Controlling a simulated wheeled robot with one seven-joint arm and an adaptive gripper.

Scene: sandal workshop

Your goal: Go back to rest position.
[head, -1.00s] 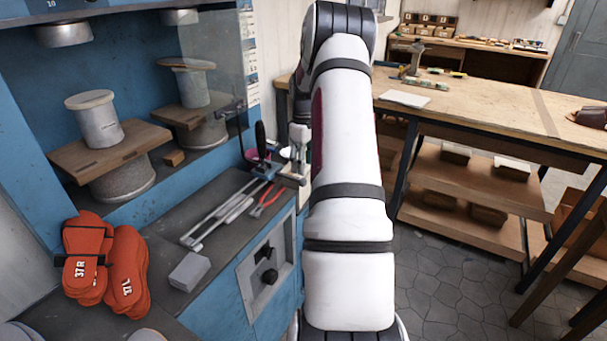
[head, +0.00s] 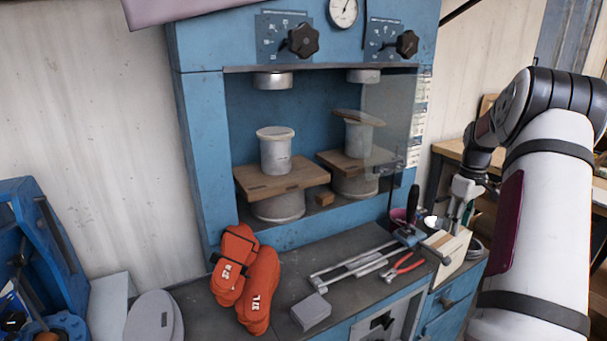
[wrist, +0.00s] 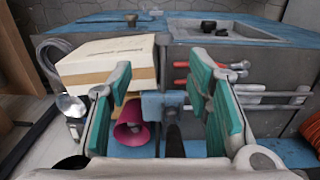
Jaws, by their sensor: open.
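My arm reaches in from the right edge of the head view.
A blue press (head: 203,150) stands at the back. Orange forms marked 37R and 37L (head: 259,290), a grey block (head: 311,312), metal rods and red pliers (head: 403,268) lie on the bench. A pale block (wrist: 108,62) is near my gripper. A blue machine (head: 50,240) stands left.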

